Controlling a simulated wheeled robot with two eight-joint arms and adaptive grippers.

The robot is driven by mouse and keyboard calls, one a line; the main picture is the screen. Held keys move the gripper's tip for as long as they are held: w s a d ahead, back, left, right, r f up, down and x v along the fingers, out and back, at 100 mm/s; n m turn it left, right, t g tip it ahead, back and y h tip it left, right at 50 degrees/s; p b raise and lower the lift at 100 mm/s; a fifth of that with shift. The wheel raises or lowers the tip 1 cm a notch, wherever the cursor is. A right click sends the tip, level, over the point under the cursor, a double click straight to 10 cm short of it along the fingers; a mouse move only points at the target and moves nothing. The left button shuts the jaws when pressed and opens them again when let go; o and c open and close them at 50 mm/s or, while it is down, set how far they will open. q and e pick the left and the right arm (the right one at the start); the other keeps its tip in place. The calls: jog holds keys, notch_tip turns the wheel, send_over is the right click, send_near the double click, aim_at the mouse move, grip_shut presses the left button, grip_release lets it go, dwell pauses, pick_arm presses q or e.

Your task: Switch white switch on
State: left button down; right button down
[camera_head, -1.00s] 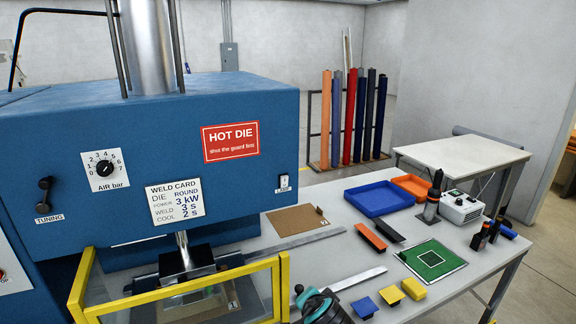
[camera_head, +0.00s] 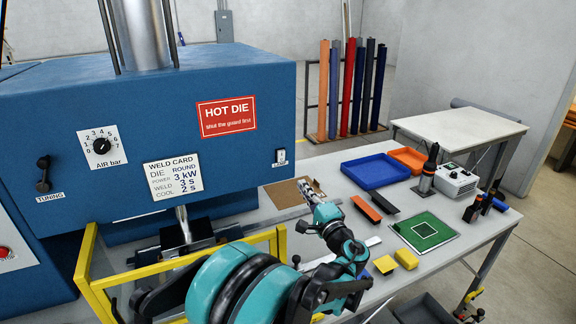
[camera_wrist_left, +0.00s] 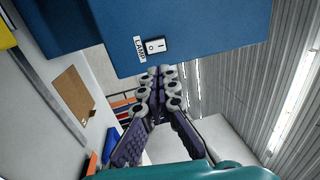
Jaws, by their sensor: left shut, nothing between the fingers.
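The white switch (camera_head: 281,155) sits on the right end of the blue machine's front, just above a small LAMP label. The left wrist view shows the white switch (camera_wrist_left: 155,46) close up, with markings on its rocker; I cannot tell which side is pressed. My left gripper (camera_head: 308,187) is shut and empty, below and to the right of the switch in the head view. In the left wrist view the closed fingers (camera_wrist_left: 162,72) point toward the switch, with their tips just below it in the picture; contact is not clear. My right gripper is not in view.
The yellow guard frame (camera_head: 88,250) stands in front of the machine, partly behind my left arm. The grey table holds a blue tray (camera_head: 376,171), a brown board (camera_head: 283,193), a green mat (camera_head: 423,232) and a white power box (camera_head: 457,182). A TUNING lever (camera_head: 43,174) is farther left.

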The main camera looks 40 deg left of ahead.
aim_at(281, 155)
pick_arm(q)
jog(key=x, duration=1.4)
